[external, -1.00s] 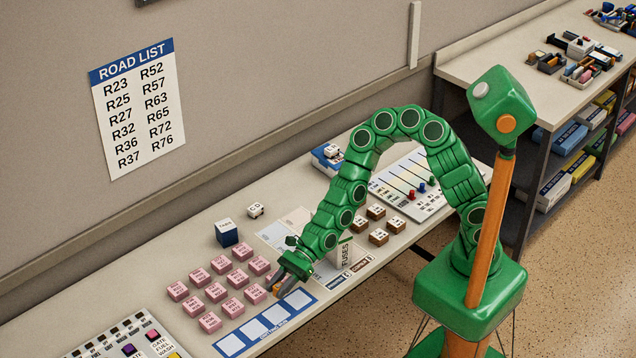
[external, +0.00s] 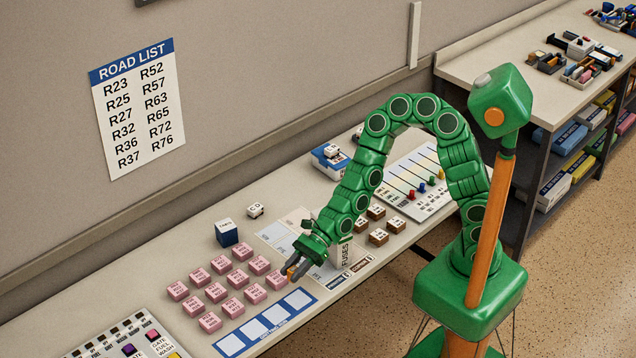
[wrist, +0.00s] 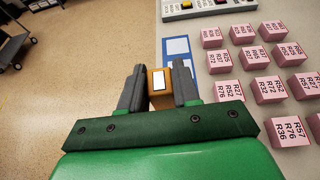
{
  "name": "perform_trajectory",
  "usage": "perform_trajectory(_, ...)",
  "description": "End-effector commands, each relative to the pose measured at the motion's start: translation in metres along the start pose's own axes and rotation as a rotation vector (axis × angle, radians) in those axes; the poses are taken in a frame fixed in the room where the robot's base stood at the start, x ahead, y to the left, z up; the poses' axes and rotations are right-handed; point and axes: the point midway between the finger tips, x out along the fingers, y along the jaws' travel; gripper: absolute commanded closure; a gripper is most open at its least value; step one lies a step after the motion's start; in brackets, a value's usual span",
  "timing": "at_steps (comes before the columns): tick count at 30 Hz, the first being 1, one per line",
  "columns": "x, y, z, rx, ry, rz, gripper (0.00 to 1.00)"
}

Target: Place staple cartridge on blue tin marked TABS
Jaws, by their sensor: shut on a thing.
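The blue tin marked TABS (external: 227,236), with a white top, stands on the table left of my gripper. My gripper (external: 292,270) is shut on a small orange-brown block (wrist: 158,86) with a white label. The block sits between both fingers in the wrist view, and a bit of it shows at the fingertips in the external view. Its label is unreadable, so I cannot confirm that it is the staple cartridge. My gripper is to the right of the tin and nearer the front edge of the table, apart from it.
Several pink blocks (external: 233,307) stand in rows between my gripper and the tin's front side. A blue strip with white squares (external: 230,345) lies at the front edge. An upright FUSES piece (external: 345,250) stands right of my gripper.

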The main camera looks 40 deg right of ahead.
Motion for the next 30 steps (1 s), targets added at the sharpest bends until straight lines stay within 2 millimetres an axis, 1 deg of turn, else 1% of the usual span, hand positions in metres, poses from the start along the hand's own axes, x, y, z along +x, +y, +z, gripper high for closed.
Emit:
perform_trajectory(1, -0.005, -0.016, 0.004, 0.004, -0.005, -0.018, 0.98)
perform_trajectory(2, -0.008, -0.026, 0.007, 0.008, -0.006, -0.029, 0.98)
perform_trajectory(6, -0.028, -0.08, 0.017, 0.034, -0.014, -0.095, 0.98)
perform_trajectory(8, -0.038, -0.102, 0.019, 0.046, -0.013, -0.126, 0.98)
perform_trajectory(9, -0.046, -0.118, 0.021, 0.055, -0.011, -0.149, 0.98)
perform_trajectory(11, -0.058, -0.139, 0.021, 0.069, -0.008, -0.182, 0.98)
perform_trajectory(15, -0.087, -0.188, 0.022, 0.098, -0.004, -0.263, 0.98)
perform_trajectory(18, -0.107, -0.216, 0.02, 0.123, 0.003, -0.316, 0.98)
perform_trajectory(21, -0.124, -0.238, 0.018, 0.14, 0.007, -0.36, 0.98)
perform_trajectory(24, -0.137, -0.254, 0.017, 0.152, 0.008, -0.392, 0.98)
perform_trajectory(27, -0.143, -0.262, 0.016, 0.161, 0.009, -0.408, 0.98)
perform_trajectory(30, -0.143, -0.268, 0.014, 0.165, 0.011, -0.415, 0.98)
